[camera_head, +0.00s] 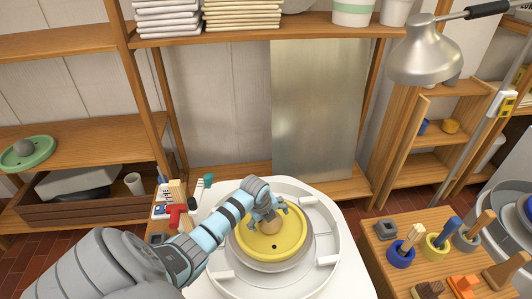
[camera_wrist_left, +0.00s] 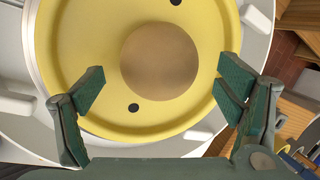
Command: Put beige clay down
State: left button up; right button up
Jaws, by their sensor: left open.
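The beige clay (camera_head: 271,226) is a round lump resting on the yellow disc (camera_head: 292,243) of the pottery wheel. In the left wrist view the clay (camera_wrist_left: 160,61) sits near the middle of the yellow disc (camera_wrist_left: 60,62), between two dark holes. My left gripper (camera_head: 268,212) is over the disc, close above the clay. In the left wrist view my left gripper (camera_wrist_left: 160,90) has its green fingers spread wide, with gaps between them and the clay. My right gripper is not in view.
The white wheel basin (camera_head: 326,225) surrounds the disc. A wooden table (camera_head: 385,275) with tool pots stands at the right. A metal lamp (camera_head: 425,60) hangs at upper right. A green plate (camera_head: 30,155) with a grey lump lies on the left shelf.

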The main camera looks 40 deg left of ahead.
pick_arm(q)
jog(key=p+v, duration=0.3)
jog(key=v, duration=0.6)
jog(key=shift+r, duration=0.1)
